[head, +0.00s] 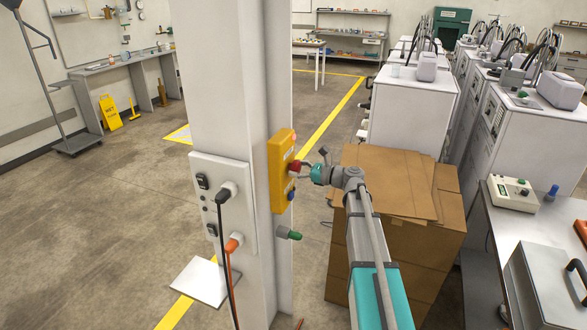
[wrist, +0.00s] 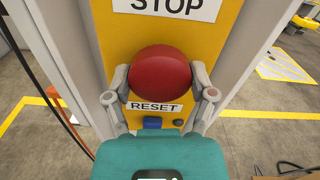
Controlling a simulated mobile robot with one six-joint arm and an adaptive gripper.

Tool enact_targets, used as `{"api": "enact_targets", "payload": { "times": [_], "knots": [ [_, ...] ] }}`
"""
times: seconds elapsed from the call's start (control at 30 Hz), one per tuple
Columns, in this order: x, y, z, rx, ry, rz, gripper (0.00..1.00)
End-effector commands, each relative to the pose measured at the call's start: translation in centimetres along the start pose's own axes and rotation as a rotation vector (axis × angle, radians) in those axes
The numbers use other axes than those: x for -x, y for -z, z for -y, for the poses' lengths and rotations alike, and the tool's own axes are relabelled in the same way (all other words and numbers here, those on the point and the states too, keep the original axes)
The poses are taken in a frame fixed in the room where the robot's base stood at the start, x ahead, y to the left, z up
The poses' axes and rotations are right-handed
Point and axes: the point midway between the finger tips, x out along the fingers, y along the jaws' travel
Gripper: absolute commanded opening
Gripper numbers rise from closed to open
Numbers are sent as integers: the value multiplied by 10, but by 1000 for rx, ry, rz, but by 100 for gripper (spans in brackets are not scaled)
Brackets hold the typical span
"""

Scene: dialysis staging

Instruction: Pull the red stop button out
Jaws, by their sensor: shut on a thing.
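The red stop button (wrist: 160,74) is a round mushroom head on a yellow box (head: 281,172) fixed to the side of a white column. The word STOP shows above it and RESET below it. My gripper (wrist: 161,80) has one finger on each side of the red head and is shut on it. In the head view my gripper (head: 304,168) reaches the button (head: 294,167) from the right. A blue reset button (wrist: 152,123) sits below the red one. The button's stem is hidden behind its head.
Cardboard boxes (head: 397,240) stand below and right of my arm. A socket panel (head: 222,208) with plugs and cables is on the column's left face. A green knob (head: 288,234) sticks out below the yellow box. White machines (head: 412,110) stand behind.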

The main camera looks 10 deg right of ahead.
Motion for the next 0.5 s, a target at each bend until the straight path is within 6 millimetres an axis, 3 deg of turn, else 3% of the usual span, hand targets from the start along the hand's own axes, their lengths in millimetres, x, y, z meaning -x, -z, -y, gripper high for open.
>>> {"api": "enact_targets", "payload": {
  "times": [0.27,0.3,0.43,0.5],
  "knots": [
    [4,0,0,0,0,-1,11],
    [4,0,0,0,0,-2,74],
    [4,0,0,0,0,-1,98],
    [4,0,0,0,0,-1,100]
  ]
}}
